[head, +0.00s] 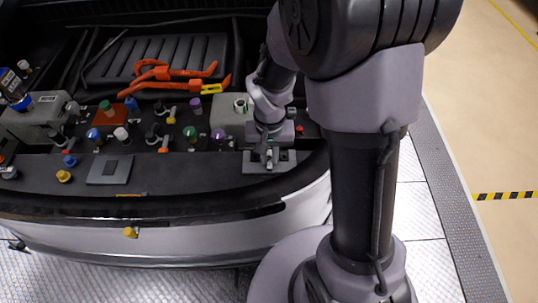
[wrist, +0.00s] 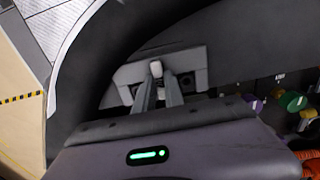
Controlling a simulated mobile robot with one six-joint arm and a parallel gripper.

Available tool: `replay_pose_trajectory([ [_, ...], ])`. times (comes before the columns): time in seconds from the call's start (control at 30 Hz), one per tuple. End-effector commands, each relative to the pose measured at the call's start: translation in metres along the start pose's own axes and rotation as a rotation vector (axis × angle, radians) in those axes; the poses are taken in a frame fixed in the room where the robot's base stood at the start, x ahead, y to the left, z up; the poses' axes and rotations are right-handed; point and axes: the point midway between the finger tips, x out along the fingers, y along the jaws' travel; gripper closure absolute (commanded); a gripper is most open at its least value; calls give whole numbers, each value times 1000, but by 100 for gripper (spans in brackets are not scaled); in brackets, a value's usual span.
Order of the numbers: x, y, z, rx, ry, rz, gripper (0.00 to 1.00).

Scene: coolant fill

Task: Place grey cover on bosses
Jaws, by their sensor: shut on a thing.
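The grey cover (head: 256,168) is at the right end of the dark front panel, below my gripper (head: 268,158). In the wrist view, my gripper (wrist: 158,78) is shut on a pale knob in the middle of the grey cover (wrist: 188,58). The cover looks about level with the panel. I cannot tell whether it rests on the panel or hangs just above it. I cannot make out the bosses; the cover and my gripper may hide them.
A flat grey plate with a darker square (head: 110,170) lies left on the panel. Several coloured caps, such as a yellow one (head: 64,176), stand behind and beside it. Orange cables (head: 170,72) lie farther back. A grey box (head: 226,114) stands behind my gripper.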

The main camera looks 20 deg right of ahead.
Motion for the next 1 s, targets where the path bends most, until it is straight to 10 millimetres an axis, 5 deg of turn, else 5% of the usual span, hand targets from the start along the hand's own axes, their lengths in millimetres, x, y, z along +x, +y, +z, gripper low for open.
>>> replay_pose_trajectory([
  [0.23, 2, 0, 0, 0, 1, 0, 100],
  [0.3, 1, 0, 0, 0, 1, 0, 77],
  [0.6, -3, 0, 0, 0, 1, 0, 77],
  [1.0, -105, 0, 0, 0, 4, -1, 77],
])
